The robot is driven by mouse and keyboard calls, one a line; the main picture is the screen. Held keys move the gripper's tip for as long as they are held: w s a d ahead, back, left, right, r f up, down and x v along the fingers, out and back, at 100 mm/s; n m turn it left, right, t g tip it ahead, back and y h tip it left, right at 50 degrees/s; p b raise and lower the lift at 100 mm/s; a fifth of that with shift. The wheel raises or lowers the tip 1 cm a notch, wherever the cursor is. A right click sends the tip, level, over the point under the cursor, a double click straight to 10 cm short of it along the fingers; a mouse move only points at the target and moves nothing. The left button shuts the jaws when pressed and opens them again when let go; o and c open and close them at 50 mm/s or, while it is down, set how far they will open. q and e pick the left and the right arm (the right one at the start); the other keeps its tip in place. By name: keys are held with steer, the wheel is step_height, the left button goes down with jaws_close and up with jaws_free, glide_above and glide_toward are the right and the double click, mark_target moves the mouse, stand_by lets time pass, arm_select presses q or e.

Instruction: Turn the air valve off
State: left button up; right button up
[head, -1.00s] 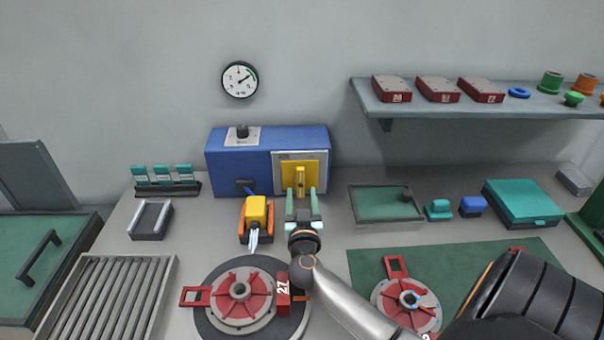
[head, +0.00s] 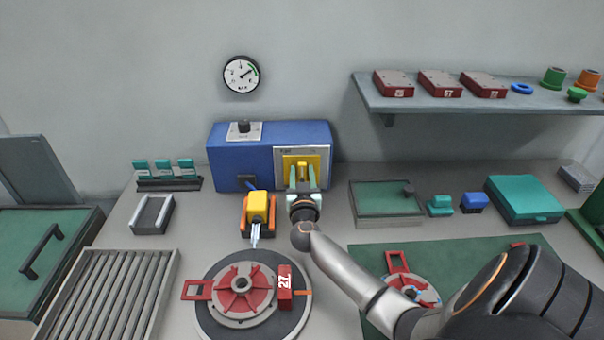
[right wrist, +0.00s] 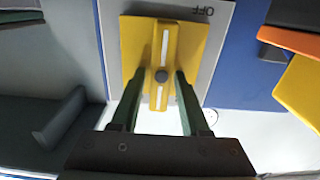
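The air valve is a yellow handle (right wrist: 163,48) with a white line along it, on a yellow plate (right wrist: 190,70) on the front of the blue box (head: 230,165). Its handle also shows in the head view (head: 302,168), upright and partly hidden. In the right wrist view the handle runs up and down the picture, and an upside-down OFF label (right wrist: 196,11) sits beyond the plate's upper right. My right gripper (head: 303,174) is open at the valve. Its fingers (right wrist: 160,88) stand on either side of the handle's near part, with nothing clearly clamped. My left gripper is out of view.
A round gauge (head: 241,75) hangs on the wall above the box. A yellow and orange tool (head: 257,208) stands left of my right gripper. A green tray (head: 385,208) lies to the right. A red fixture (head: 240,285) sits in front, and a shelf (head: 480,103) is at upper right.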

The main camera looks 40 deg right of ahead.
jaws_close()
stand_by(0.5)
steer(key=m, duration=0.4)
steer(key=shift+s+d+f+m, duration=0.1)
steer(key=shift+s+d+m, duration=0.1)
steer(key=shift+m, duration=0.1)
steer(key=m, duration=0.4)
steer(key=shift+s+d+f+m, duration=0.15)
steer(key=shift+f+m, duration=0.05)
steer(key=shift+m, duration=0.1)
steer(key=m, duration=0.4)
steer(key=shift+s+d+f, duration=0.1)
steer(key=shift+d+f, duration=0.05)
steer(key=shift+f, duration=0.1)
steer(key=shift+f+m, duration=0.15)
steer(key=shift+m, duration=1.05)
steer(key=shift+f+m, duration=0.15)
steer(key=shift+m, duration=1.05)
steer(key=shift+o, duration=1.2)
jaws_free()
